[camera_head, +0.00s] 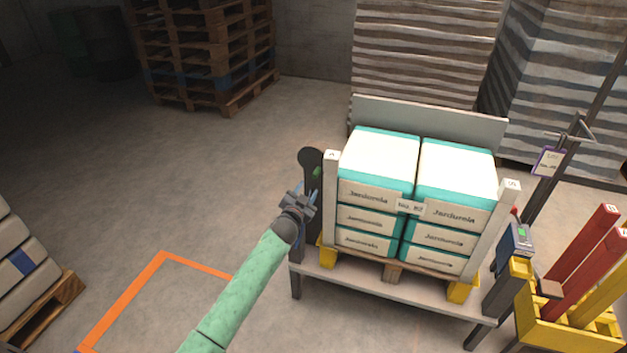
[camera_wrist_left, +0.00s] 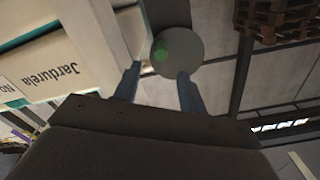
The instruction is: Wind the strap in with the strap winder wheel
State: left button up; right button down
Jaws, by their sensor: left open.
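The strap winder wheel (camera_head: 310,158) is a dark round disc at the left post of the sack stand. A green knob (camera_head: 317,173) sits on it. In the left wrist view, the wheel (camera_wrist_left: 182,55) shows as a grey disc with the green knob (camera_wrist_left: 162,52) on its face, beyond the fingertips. My left gripper (camera_head: 304,194) is just below the wheel in the head view. In the left wrist view, its two fingers (camera_wrist_left: 159,82) are apart with nothing between them. I cannot make out a strap. My right gripper is not in view.
Stacked white and teal sacks (camera_head: 378,160) stand on a pallet on the grey table (camera_head: 390,285), between white posts (camera_head: 331,205). A blue device (camera_head: 514,245) is at the right. A yellow crate (camera_head: 560,335) holds red and yellow posts. The floor to the left is open, with an orange outline (camera_head: 130,300).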

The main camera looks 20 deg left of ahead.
aim_at(314, 178)
pick_arm(q)
jog(key=shift+w+n+p, duration=0.7)
jog(key=shift+w+n, duration=2.7)
jog(key=shift+w, duration=0.55)
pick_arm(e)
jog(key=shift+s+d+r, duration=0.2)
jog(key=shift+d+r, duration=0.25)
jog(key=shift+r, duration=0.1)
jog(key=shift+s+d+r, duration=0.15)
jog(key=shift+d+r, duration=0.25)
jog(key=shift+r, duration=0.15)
pick_arm(q)
grip_shut()
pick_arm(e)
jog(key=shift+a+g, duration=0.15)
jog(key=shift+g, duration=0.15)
